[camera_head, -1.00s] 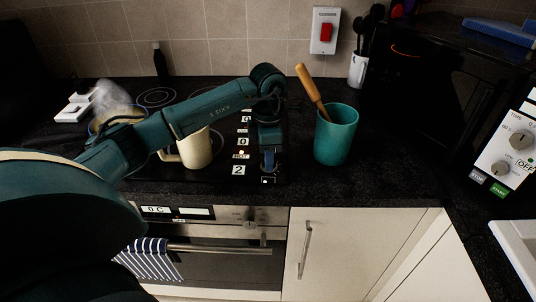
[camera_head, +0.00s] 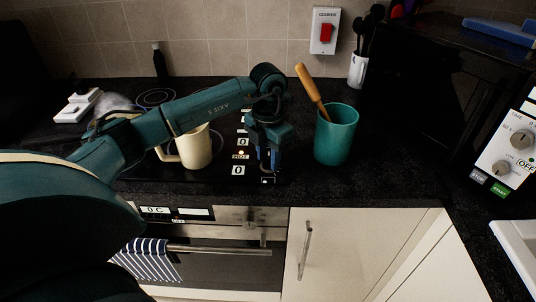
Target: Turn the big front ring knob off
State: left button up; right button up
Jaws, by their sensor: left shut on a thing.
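The black hob (camera_head: 215,178) is set in the dark worktop, with a column of small white displays along its right side. The front display (camera_head: 239,170) reads 0. My left gripper (camera_head: 268,163) points down at the hob's front right corner, just right of that display. Its fingers are shut on the big front ring knob, which they almost wholly hide. A small white mark (camera_head: 268,180) shows just in front of the fingertips. My right gripper is not in view.
A cream mug (camera_head: 195,148) stands on the hob, left of the gripper and partly behind my left arm. A teal pot (camera_head: 336,136) with a wooden-handled utensil (camera_head: 311,88) stands close on the right. The worktop in front of the pot is clear.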

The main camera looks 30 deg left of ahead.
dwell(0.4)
pick_arm(q)
jog(key=o, duration=1)
jog(key=shift+c, duration=0.2)
